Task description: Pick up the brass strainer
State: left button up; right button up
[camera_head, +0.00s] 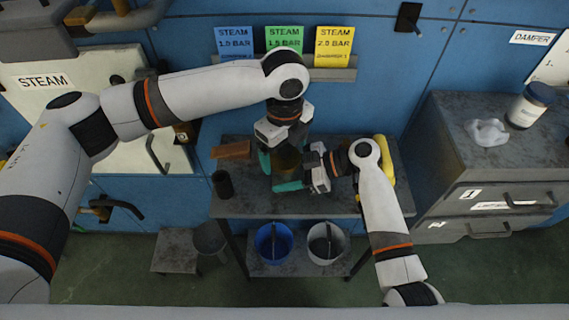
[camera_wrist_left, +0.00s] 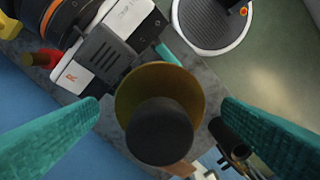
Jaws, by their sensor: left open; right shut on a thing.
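The brass strainer (camera_head: 287,158) is a dull gold cup shape over the grey table, partly hidden by my grippers. In the left wrist view the brass strainer (camera_wrist_left: 160,78) lies between my left fingers, with a dark rounded part covering its lower half. My left gripper (camera_head: 280,152) is open above and around it. Its teal fingers stand apart on both sides in the wrist view, with visible gaps. My right gripper (camera_head: 296,176) comes in from the right, shut on the strainer's side. One of its teal fingers (camera_wrist_left: 168,55) shows against the brass; the exact contact is partly hidden.
A black cup (camera_head: 222,184) and a brown block (camera_head: 231,150) are on the table's left. A yellow object (camera_head: 385,160) lies at its right. A blue bucket (camera_head: 273,242) and a white bucket (camera_head: 327,243) stand on the shelf below. A drawer cabinet (camera_head: 465,175) is at right.

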pick_arm(q)
jog(key=shift+f, duration=0.25)
jog(key=c, duration=1.6)
jog(key=shift+r, duration=0.2)
jog(key=shift+c, duration=0.2)
notch_tip(320, 180, up, 12)
jog(key=s, duration=1.8)
jog(key=shift+f, duration=0.15)
pick_arm(e)
jog(key=o, duration=1.2)
